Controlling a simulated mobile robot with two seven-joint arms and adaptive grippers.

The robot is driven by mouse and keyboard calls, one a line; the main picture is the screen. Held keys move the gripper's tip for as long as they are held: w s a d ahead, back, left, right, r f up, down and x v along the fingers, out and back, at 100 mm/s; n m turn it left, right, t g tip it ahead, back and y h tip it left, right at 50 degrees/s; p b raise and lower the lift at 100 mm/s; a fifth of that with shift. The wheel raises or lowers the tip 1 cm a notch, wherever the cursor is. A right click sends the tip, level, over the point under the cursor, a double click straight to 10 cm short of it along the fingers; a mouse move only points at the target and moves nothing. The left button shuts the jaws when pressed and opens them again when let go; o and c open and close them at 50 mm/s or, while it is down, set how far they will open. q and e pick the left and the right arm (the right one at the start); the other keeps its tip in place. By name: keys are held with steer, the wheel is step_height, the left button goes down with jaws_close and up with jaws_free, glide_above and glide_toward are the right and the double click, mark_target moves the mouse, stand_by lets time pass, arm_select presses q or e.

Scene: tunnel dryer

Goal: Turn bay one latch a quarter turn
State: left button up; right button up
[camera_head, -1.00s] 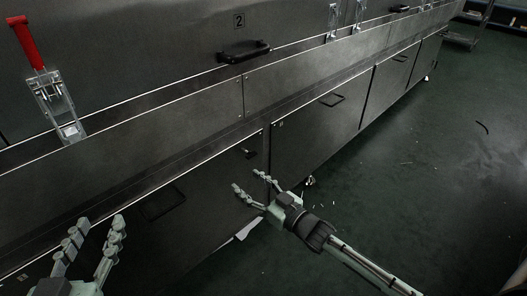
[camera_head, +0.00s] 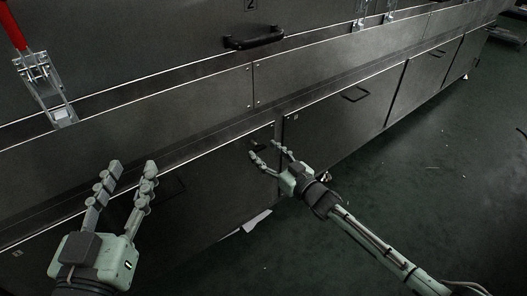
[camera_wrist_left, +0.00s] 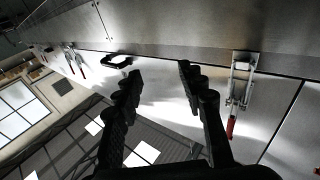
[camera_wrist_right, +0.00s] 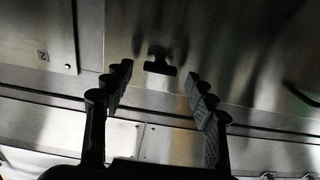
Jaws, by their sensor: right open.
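The latch is a small black T-shaped handle (camera_head: 257,144) on the lower dark metal panel. In the right wrist view the latch (camera_wrist_right: 159,62) shows just ahead of the fingertips, centred between them, its crossbar roughly level. My right gripper (camera_head: 264,150) is open, with its fingers pointing at the panel on either side of the latch. I cannot tell whether they touch it. The right wrist view shows no contact. My left gripper (camera_head: 133,168) is open and empty, in front of the lower panel at the left.
A red-handled toggle clamp (camera_head: 44,88) stands at upper left. A black bar handle (camera_head: 254,38) is on the upper panel below a number label (camera_head: 250,4). A horizontal ledge runs along the machine. Green floor (camera_head: 420,190) is clear at right.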

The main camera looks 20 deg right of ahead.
arm_select(q)
steer(key=shift+s+d+r+t+h, duration=0.1)
steer(key=shift+d+r+t+h, duration=0.1)
steer(key=shift+r, duration=0.15)
steer(key=shift+s+d+r+t+h, duration=0.1)
steer(key=shift+r+t, duration=0.1)
steer(key=shift+r, duration=0.15)
arm_select(e)
steer(key=shift+x, duration=0.8)
steer(key=c, duration=1.2)
steer(key=shift+o, duration=0.2)
